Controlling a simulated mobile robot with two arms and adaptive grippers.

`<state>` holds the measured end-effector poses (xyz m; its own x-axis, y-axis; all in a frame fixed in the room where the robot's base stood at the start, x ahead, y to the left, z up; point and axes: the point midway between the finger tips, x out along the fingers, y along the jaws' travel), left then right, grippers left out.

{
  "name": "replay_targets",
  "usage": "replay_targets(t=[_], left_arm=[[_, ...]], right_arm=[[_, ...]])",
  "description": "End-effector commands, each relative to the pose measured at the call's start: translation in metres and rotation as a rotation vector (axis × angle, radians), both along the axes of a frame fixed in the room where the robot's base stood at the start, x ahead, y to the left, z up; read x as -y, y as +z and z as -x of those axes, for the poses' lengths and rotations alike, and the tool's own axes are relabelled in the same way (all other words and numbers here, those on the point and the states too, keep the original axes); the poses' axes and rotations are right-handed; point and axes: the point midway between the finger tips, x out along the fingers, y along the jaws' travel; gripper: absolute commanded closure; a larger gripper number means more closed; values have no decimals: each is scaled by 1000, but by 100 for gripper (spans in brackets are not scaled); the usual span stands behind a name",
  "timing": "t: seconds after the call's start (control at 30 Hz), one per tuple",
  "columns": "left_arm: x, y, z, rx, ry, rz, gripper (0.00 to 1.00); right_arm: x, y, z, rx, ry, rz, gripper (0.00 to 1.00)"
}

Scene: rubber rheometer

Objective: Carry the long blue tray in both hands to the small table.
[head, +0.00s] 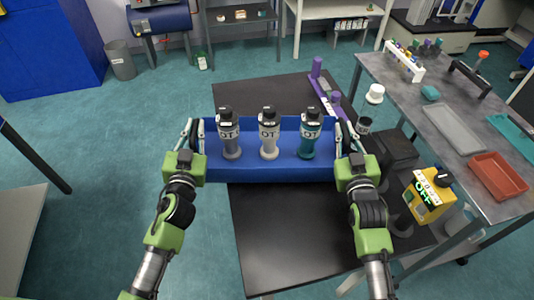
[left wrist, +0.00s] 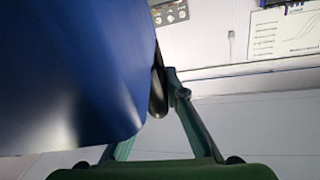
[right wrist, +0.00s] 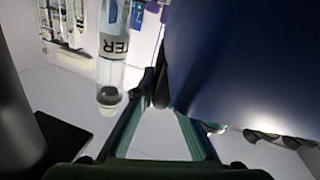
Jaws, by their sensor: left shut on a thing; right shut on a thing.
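The long blue tray (head: 270,174) is held level between my two grippers in the head view, with three labelled bottles standing upright in it: a grey one (head: 230,140), a white one (head: 268,140) and a teal one (head: 310,142). My left gripper (head: 196,135) is shut on the tray's left end. My right gripper (head: 345,133) is shut on its right end. The tray's blue wall (left wrist: 70,70) fills the left of the left wrist view, and it also shows in the right wrist view (right wrist: 250,70). A small black table (head: 290,235) is below and behind the tray.
A purple-and-white item (head: 325,90) stands on the black table's far right. A long bench (head: 445,90) with a red tray (head: 497,176) and a grey tray (head: 452,127) is at the right. A yellow device (head: 428,198) is near my right arm. Open floor (head: 95,200) lies at the left.

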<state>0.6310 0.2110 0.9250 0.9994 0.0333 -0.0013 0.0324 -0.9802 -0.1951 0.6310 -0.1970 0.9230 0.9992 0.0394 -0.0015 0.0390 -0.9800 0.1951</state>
Motion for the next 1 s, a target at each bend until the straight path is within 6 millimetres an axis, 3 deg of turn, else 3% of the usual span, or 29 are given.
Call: replay_targets(t=[0.27,0.3,0.33,0.77,1.0], left_arm=[[0,-13,-1,6,0,0,100],[0,-13,0,1,1,0,78],[0,-13,0,1,1,0,71],[0,-13,5,-1,0,1,71],[2,-14,42,-3,1,3,71]], right_arm=[[0,-13,0,7,0,0,100],[0,-13,0,0,0,1,78],[0,-13,0,-1,0,1,71],[0,-13,0,0,0,0,71],[0,-13,0,0,0,0,71]])
